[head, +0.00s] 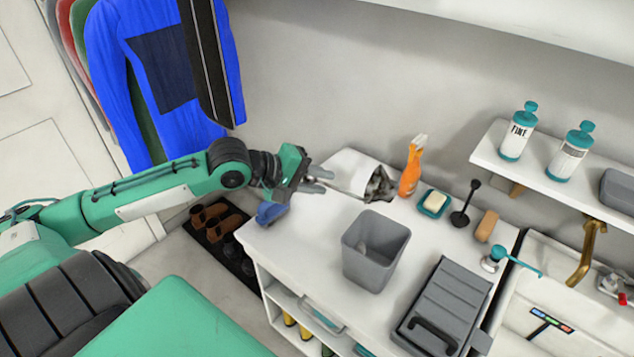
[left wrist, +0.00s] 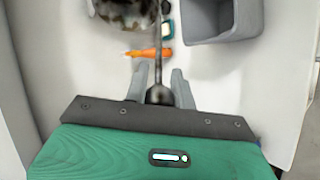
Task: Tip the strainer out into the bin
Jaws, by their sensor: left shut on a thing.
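My left gripper (head: 318,180) is shut on the strainer's handle; the handle's dark round end (left wrist: 158,95) sits between the fingers in the left wrist view. The thin rod runs away from the gripper to the strainer's dark, mottled bowl (head: 380,185), partly cut off at the top of the left wrist view (left wrist: 125,10). Whether anything lies in the bowl is unclear. The grey bin (head: 370,270) stands open on the white counter. The bowl is behind the bin, not over it; the bin is right of the bowl in the left wrist view (left wrist: 225,40). My right gripper is out of view.
An orange spray bottle (head: 410,170), soap dish (head: 432,205), black utensil (head: 464,208) and tan block (head: 487,226) stand behind and right of the bin. A grey case (head: 445,305) lies at front right. A blue cloth (head: 270,212) is at the counter's left edge.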

